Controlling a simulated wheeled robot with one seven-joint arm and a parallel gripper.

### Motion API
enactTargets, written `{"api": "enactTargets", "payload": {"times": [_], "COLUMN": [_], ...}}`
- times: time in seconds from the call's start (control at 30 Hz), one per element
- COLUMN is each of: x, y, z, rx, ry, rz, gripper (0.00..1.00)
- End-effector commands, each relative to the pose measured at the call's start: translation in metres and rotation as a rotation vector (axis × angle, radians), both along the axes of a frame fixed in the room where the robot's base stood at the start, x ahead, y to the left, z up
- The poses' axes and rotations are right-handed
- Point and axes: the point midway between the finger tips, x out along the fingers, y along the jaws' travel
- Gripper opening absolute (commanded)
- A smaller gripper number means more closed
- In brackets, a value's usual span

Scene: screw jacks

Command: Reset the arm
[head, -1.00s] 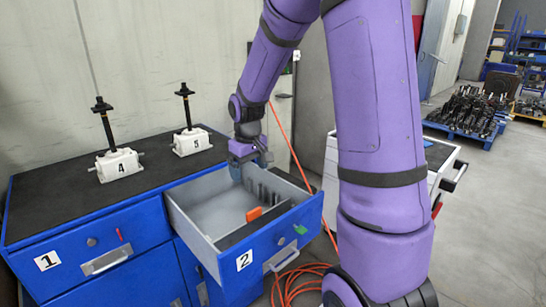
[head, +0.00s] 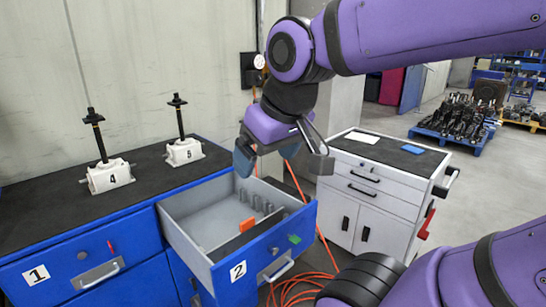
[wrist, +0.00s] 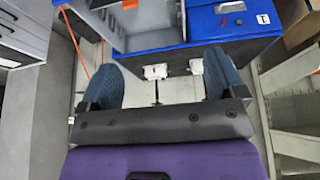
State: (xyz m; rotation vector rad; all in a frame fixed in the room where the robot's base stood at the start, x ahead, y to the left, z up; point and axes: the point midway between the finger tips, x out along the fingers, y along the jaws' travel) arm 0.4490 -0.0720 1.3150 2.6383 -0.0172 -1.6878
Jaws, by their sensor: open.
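My gripper (head: 284,152) is open and empty in the head view, raised above the right end of the open drawer. My purple arm reaches in from the right. In the wrist view the two blue fingertips of my gripper (wrist: 165,80) stand wide apart with nothing between them. The open drawer (head: 195,245), marked 2, holds an orange piece (head: 247,225) and several grey upright pieces along its far right side. The drawer also shows at the top of the wrist view (wrist: 150,38).
Screw jacks marked 4 (head: 108,178) and 5 (head: 183,152) stand on the blue cabinet's dark top (head: 50,207). A white drawer cabinet (head: 375,190) stands to the right. An orange hose (head: 300,290) lies on the floor. A blue pallet (head: 450,140) with dark parts is farther back.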

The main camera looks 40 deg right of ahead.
Motion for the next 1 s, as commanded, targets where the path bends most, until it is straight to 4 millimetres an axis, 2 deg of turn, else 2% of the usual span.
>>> {"api": "enactTargets", "payload": {"times": [0.1, 0.2, 1.0], "x": [-0.014, -0.019, -0.019], "y": [0.003, 0.004, 0.004], "z": [0.002, 0.002, 0.002], "rx": [0.012, 0.016, 0.017], "ry": [-0.024, -0.029, -0.029], "rz": [0.003, 0.003, 0.004], "gripper": [0.89, 0.89, 0.89]}}
